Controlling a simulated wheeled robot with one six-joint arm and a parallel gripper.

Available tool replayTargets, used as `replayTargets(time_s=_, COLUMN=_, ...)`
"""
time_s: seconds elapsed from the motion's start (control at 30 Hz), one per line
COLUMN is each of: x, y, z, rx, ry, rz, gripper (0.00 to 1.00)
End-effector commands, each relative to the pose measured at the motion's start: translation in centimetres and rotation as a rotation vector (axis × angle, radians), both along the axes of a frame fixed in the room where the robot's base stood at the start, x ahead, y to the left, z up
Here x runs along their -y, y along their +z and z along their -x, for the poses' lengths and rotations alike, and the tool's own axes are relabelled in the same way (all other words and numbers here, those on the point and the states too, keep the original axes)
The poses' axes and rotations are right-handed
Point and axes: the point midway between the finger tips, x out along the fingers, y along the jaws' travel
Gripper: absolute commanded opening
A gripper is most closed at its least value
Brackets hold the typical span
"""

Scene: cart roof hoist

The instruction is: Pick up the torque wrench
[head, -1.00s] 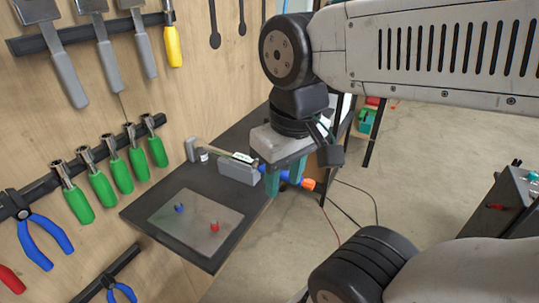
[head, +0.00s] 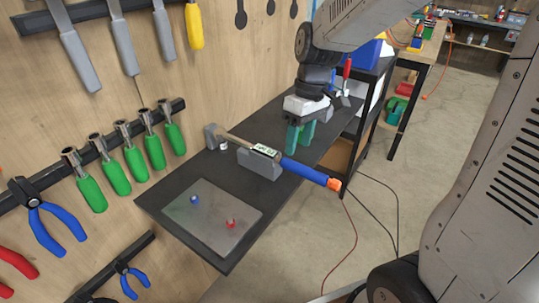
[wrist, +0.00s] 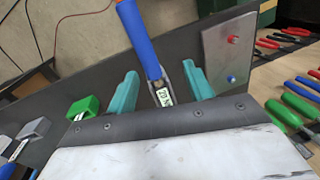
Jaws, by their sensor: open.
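The torque wrench (head: 302,172) lies across grey support blocks on a dark shelf (head: 168,204). It has a blue handle with an orange end, a small display and a metal shaft running toward the pegboard. My gripper (head: 298,150), with teal fingers, is open and empty above the shelf, beyond the wrench and apart from it in the head view. In the wrist view, my gripper (wrist: 162,84) has its fingers spread to either side of the wrench's display end, with the blue handle (wrist: 138,35) leading away. The far part of the shaft is hidden behind my gripper there.
A metal plate (head: 215,222) with a blue and a red knob lies at the shelf's near end. Green-handled tools (head: 115,175) and blue pliers (head: 50,222) hang on the pegboard. A green block (wrist: 83,108) shows in the wrist view. Floor right of the shelf holds cables.

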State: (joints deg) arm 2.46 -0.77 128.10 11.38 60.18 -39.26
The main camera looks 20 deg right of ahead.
Motion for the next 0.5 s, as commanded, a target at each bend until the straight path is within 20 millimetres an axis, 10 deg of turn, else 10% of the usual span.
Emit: replayTargets(time_s=0.5, x=-0.6, y=-6.5, z=-3.2, rx=-0.025, ry=0.099, rz=-0.05, gripper=0.52)
